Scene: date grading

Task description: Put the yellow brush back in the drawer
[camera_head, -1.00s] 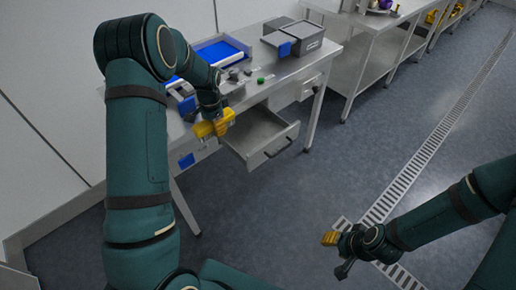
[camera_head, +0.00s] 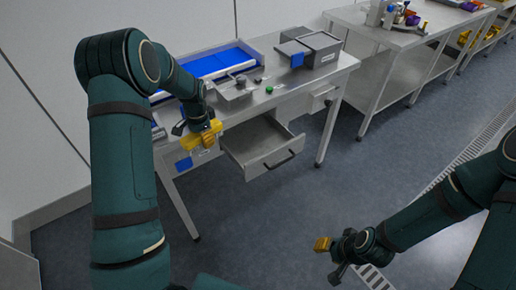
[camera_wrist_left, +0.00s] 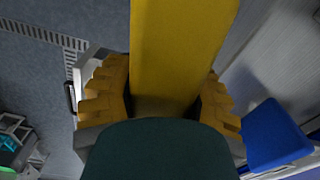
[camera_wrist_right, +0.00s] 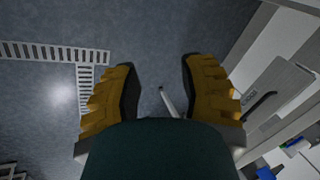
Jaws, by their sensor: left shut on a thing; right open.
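The yellow brush (camera_wrist_left: 182,45) is between the fingers of my left gripper (camera_wrist_left: 165,90), which is shut on it. In the head view the yellow brush (camera_head: 187,141) hangs in my left gripper (camera_head: 208,135) left of the drawer, apart from it. The drawer (camera_head: 277,163) under the steel table is pulled open, and the part of its inside that shows looks empty. My right gripper (camera_head: 324,244) is open and empty over the floor, in front of the table. Its spread fingers show in the right wrist view (camera_wrist_right: 160,85).
The steel table (camera_head: 300,88) bears a blue-lined tray (camera_head: 217,62), a grey box (camera_head: 320,47), a small scoop-like tray and a green item (camera_head: 269,90). A second closed drawer (camera_head: 323,97) is to the right. A steel bench (camera_head: 385,35) stands behind. The floor between is clear.

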